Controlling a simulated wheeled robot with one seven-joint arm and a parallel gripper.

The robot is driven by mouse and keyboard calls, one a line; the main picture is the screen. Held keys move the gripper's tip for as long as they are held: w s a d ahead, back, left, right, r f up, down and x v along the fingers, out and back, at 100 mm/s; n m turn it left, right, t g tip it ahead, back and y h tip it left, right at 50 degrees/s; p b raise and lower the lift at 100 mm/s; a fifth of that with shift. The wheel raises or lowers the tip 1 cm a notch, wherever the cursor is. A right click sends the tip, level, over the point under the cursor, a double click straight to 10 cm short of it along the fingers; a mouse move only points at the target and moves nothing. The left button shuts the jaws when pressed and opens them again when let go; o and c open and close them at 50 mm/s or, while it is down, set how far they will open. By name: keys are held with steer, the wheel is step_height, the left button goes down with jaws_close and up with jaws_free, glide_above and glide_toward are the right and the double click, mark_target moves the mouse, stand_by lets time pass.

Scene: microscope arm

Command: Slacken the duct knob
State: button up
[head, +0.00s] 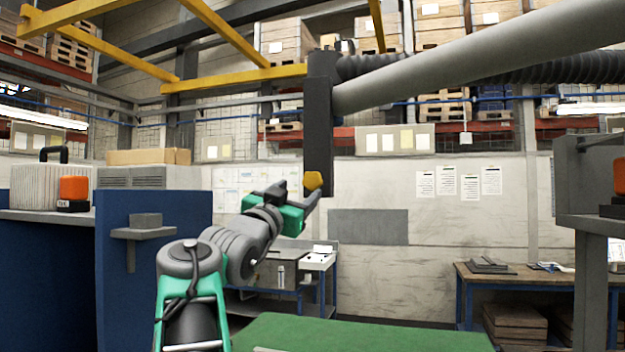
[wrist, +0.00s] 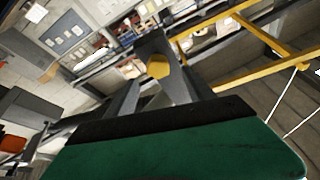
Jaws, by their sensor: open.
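The duct knob (head: 313,180) is a small yellow-orange faceted piece near the lower end of a dark upright post (head: 319,120). The post hangs from the end of a thick grey duct arm. In the head view my gripper (head: 297,191) is just left of and below the knob, its fingers pointing up toward it. The wrist view shows the knob (wrist: 158,66) ahead, in line with the gap between my open fingers (wrist: 160,80). I cannot tell whether either finger touches it. The gap holds nothing that I can make out.
The grey duct arm (head: 470,60) slopes up to the right, with a ribbed hose behind it. Yellow beams (head: 235,78) cross overhead. A green surface (head: 360,335) lies below, a blue partition (head: 155,265) stands left, and a workbench (head: 510,277) stands at right.

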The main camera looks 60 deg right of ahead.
mark_target(311, 179)
steer(key=p+x, duration=0.1)
steer(key=x, duration=0.1)
steer(key=p+x, duration=0.1)
steer(key=x, duration=0.1)
steer(key=p+x, duration=0.2)
steer(key=x, duration=0.1)
steer(key=shift+s+a+r, duration=0.1)
steer(key=shift+s+r, duration=0.25)
steer(key=shift+r, duration=0.05)
steer(key=shift+d, duration=0.5)
steer(key=shift+c, duration=0.5)
